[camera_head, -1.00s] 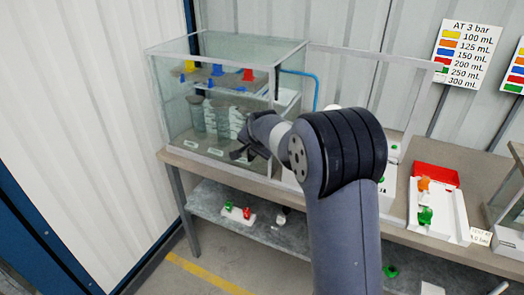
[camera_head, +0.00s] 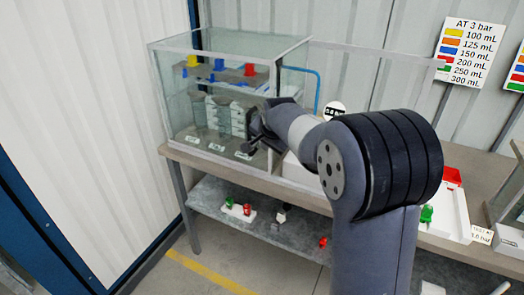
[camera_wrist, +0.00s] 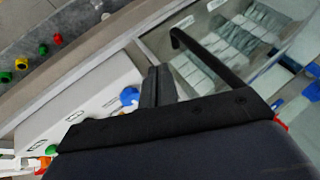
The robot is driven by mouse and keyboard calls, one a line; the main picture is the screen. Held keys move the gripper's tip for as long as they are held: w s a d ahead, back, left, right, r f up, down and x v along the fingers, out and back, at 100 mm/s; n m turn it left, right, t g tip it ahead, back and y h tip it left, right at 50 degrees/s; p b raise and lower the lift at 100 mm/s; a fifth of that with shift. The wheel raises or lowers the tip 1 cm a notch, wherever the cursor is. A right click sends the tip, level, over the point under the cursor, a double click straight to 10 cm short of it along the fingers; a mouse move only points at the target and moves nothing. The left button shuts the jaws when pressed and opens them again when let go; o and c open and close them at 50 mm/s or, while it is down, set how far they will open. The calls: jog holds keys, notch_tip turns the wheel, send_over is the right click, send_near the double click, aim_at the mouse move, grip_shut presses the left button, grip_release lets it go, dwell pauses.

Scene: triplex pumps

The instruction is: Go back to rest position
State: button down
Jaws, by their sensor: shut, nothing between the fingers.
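My gripper (camera_head: 254,136) is dark and small in the head view, at the end of my bent arm. It shows against the right front part of the glass tank (camera_head: 160,95). I cannot tell the exact gap between them. In the wrist view my gripper (camera_wrist: 165,72) shows dark fingers over a white panel and the tank's pale stacked parts (camera_wrist: 245,40). No object shows held in it. My arm covers part of the bench in the head view.
The tank stands on a bench (camera_head: 178,155) with a lower shelf (camera_head: 275,232) bearing small red and green parts. A white tray (camera_head: 452,220) with a green part is right of my arm. A colour-coded sign (camera_head: 470,52) hangs behind. The floor at left is clear.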

jog(key=v, duration=0.5)
jog(key=shift+s+d+r, duration=0.1)
jog(key=shift+d+r, duration=0.05)
jog(key=shift+d, duration=0.05)
jog(key=w+a+f+p, duration=0.2)
jog(key=w+a+f, duration=0.2)
jog(key=w+f, duration=0.4)
jog(key=shift+w, duration=0.3)
dwell(0.4)
